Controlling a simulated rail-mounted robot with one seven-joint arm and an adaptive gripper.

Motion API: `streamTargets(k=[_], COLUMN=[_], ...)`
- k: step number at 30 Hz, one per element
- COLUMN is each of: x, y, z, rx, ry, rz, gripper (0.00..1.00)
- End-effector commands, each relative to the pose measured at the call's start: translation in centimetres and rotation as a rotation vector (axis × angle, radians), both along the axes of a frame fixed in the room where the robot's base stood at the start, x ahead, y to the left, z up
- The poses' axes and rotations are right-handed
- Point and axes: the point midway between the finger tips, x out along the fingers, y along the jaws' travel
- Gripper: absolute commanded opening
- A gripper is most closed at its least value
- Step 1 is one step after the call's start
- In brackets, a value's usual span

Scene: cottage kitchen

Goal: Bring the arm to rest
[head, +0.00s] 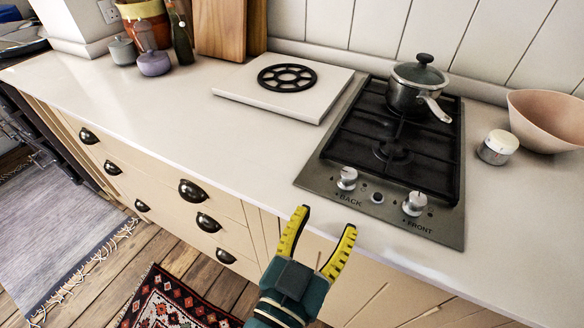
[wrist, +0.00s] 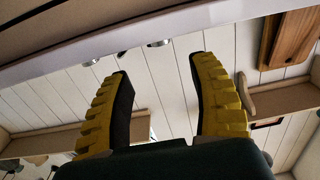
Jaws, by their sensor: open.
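My gripper (head: 319,240) has yellow ribbed fingers on a dark green body. In the head view it is at the bottom middle, in front of the counter's front edge and below the hob knobs. Its fingers are spread apart with nothing between them. In the wrist view the two fingers (wrist: 158,75) are also apart and empty, with the white panelled wall beyond them. The gripper appears to touch nothing.
A hob (head: 391,156) carries a lidded pan (head: 410,98) at its back. A black trivet (head: 287,77) lies on a white board (head: 247,92). A small white-lidded jar (head: 498,147) and a pink bowl (head: 545,118) stand right.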

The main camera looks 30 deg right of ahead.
Motion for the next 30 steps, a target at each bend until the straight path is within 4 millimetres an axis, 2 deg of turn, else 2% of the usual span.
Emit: streamTargets(k=[5, 7, 8, 10, 13, 15, 18, 21, 24, 27, 28, 29, 30], x=[0.0, 0.0, 0.0, 0.1, 0.5, 1.6, 3.4, 4.4, 4.3, 3.6, 3.5, 3.7, 3.7], y=[0.0, -0.2, -0.3, -0.8, -1.6, -1.5, 0.2, 3.1, 6.6, 10.6, 11.5, 11.6, 11.5], z=[0.0, 1.3, 2.7, 6.6, 13.9, 18.7, 25.0, 29.8, 32.8, 34.4, 34.8, 34.8, 37.7], rx=[0.0, 0.0, 0.001, 0.004, 0.08, 0.157, 0.2, 0.16, 0.067, -0.077, -0.134, -0.197, -0.202], ry=[0.0, -0.004, -0.015, -0.047, -0.165, -0.243, -0.309, -0.35, -0.376, -0.38, -0.367, -0.333, -0.33], rz=[0.0, -0.004, -0.007, -0.02, 0.024, 0.139, 0.373, 0.6, 0.802, 0.979, 1.013, 1.005, 0.998], gripper=[0.6, 0.6, 0.6, 0.6, 0.6, 0.6, 0.6, 0.6, 0.6, 0.6, 0.6, 0.6, 0.6])
